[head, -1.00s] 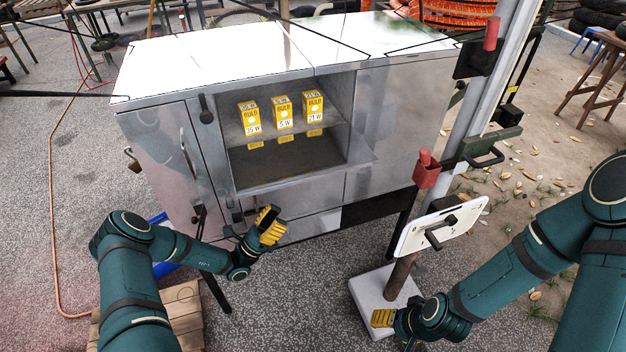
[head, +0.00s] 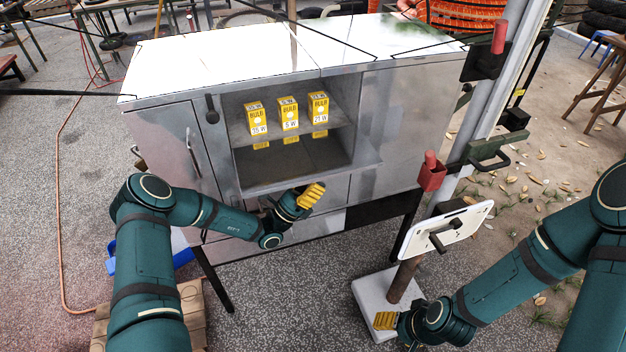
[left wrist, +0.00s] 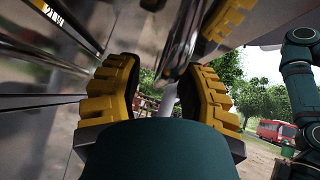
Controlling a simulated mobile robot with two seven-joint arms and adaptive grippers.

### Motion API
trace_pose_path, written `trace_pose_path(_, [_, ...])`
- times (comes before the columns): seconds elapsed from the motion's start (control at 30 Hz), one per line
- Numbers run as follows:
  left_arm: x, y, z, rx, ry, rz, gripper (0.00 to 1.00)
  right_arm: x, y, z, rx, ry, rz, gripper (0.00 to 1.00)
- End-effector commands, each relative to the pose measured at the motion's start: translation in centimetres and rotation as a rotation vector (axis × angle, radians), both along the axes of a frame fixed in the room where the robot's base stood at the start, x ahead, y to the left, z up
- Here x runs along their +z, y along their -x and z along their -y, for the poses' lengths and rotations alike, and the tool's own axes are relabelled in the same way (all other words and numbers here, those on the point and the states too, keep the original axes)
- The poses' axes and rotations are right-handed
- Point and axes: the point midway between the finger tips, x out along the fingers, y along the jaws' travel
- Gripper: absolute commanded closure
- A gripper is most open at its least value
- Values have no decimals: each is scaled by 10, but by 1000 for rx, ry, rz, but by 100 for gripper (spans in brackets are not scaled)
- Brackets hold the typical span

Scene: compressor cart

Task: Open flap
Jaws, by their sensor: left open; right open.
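The metal cabinet (head: 410,120) has an open shelf bay (head: 290,178) and plain panels below it. I cannot tell for sure which panel is the flap; the low front panel (head: 335,188) under the bay is partly hidden by my left gripper. My left gripper (head: 312,196) is open in front of that panel. In the left wrist view its yellow-padded fingers (left wrist: 160,95) are spread, and a shiny metal bar (left wrist: 182,40) shows just beyond and between them. Contact is not clear. My right gripper (head: 385,321) is open and low at the right, away from the cabinet.
Several yellow bulb boxes (head: 289,113) stand on the shelf. The left door (head: 175,150) is shut and has a bar handle (head: 193,152). A post with a white plate (head: 455,225) and a red holder (head: 431,175) stands right of the cabinet. The floor between is clear.

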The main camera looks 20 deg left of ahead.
Motion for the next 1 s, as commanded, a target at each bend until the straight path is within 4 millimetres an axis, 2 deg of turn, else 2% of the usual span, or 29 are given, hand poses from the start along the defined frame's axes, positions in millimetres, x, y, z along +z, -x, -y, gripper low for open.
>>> trace_pose_path(0.27, [1, 0, 0, 0, 0, 0, 62, 0, 0, 0, 0, 0, 0, 39])
trace_pose_path(0.3, [0, 0, 0, 0, 0, 0, 76, 0, 0, 0, 0, 0, 0, 39])
trace_pose_path(0.37, [0, 0, 0, 0, 0, 0, 97, 0, 0, 0, 0, 0, 0, 39])
trace_pose_path(0.4, [0, 0, 0, 0, 0, 0, 100, 0, 0, 0, 0, 0, 0, 39])
trace_pose_path(0.77, [2, 0, 0, 0, 5, -4, 100, 2, 0, 0, 0, 0, 0, 39])
trace_pose_path(1.0, [20, 2, 2, 1, 59, -80, 100, 31, 3, 0, 1, -1, -8, 39])
